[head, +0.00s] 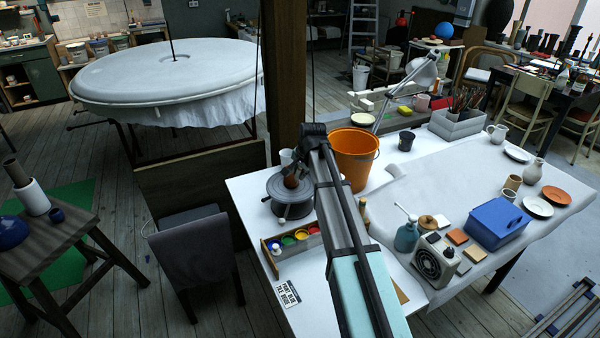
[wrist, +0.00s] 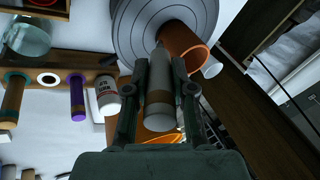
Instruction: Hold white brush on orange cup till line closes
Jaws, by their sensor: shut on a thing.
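The orange cup (wrist: 184,42) lies in the upper middle of the wrist view, over the grey round turntable (wrist: 132,28). My gripper (wrist: 160,68) is shut on the white brush (wrist: 160,104), a pale cylinder with a brown band. The brush's narrow end points at the cup's near edge; I cannot tell whether it touches. In the head view the turntable (head: 291,211) stands at the left of the white table, with the cup (head: 292,181) on it, partly behind my arm. No painted line can be made out on the cup.
An orange bucket (head: 353,158) stands close behind the turntable. A wooden rack of paint pots (head: 289,243) is in front of it. A blue box (head: 496,223), a teal bottle (head: 407,236) and a grey heater (head: 435,259) stand to the right. The table's left edge is close by.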

